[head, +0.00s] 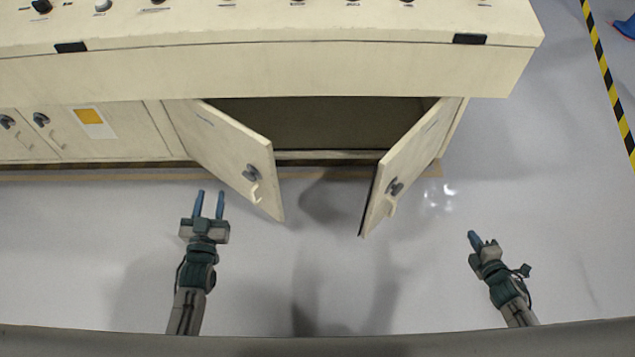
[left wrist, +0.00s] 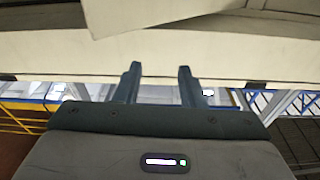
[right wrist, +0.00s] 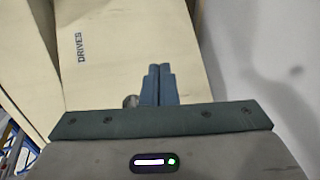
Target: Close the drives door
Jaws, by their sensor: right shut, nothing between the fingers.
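The drives door (head: 412,160) is the right one of two cream cabinet doors standing open. It swings out toward me and has a dark handle (head: 393,188) and a pale latch. In the right wrist view the door (right wrist: 130,45) shows the word DRIVES, and a grey knob sits partly hidden beside the fingers. My right gripper (head: 477,240) is shut and empty, to the right of the door's free edge; its fingers (right wrist: 158,85) overlap the door in the right wrist view, contact unclear. My left gripper (head: 209,204) is open and empty, left of the other door.
The left door (head: 228,155) of the same bay also stands open, with a handle and latch. The bay between the doors (head: 320,120) is dark inside. A control panel (head: 270,35) overhangs above. The pale floor (head: 540,180) is clear on the right, with a striped tape line (head: 607,75).

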